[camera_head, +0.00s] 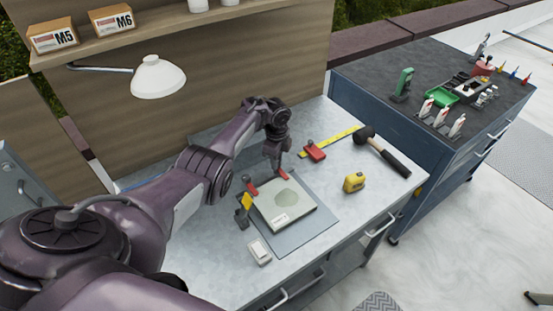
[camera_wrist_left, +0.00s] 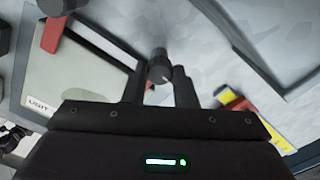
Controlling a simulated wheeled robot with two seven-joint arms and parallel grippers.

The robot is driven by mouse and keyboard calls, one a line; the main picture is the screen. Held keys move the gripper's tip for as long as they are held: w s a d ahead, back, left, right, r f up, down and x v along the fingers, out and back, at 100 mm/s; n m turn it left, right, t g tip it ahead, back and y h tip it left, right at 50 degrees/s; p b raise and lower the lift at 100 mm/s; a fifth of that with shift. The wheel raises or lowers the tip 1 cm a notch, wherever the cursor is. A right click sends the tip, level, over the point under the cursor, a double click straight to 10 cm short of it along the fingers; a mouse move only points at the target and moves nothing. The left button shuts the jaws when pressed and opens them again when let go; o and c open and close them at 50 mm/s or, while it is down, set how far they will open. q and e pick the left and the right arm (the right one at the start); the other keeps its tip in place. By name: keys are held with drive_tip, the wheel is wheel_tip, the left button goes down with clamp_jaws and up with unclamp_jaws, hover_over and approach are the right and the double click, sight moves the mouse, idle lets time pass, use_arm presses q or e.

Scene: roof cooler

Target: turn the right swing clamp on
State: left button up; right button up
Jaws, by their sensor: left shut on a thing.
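My left gripper (camera_head: 275,166) reaches down at the far edge of a pale square plate (camera_head: 276,224). In the left wrist view its fingers (camera_wrist_left: 172,88) are shut on a dark rounded handle (camera_wrist_left: 159,66), which I take to be the right swing clamp's. A red clamp arm (camera_head: 283,174) shows just beneath the gripper at the plate's far right corner. A second red clamp arm (camera_head: 251,186) is at the plate's far left corner. Whether the right arm presses on the plate is hidden by the gripper. My right gripper is out of view.
The plate lies on a grey mat (camera_head: 318,226). A small white box (camera_head: 259,251) is in front. A lamp (camera_head: 158,77) hangs behind.

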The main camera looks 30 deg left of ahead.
use_arm(q)
drive_tip(key=o, duration=1)
wheel_tip(320, 180, up, 8)
drive_tip(key=shift+f+p, duration=0.1)
drive_tip(key=shift+p, duration=0.55)
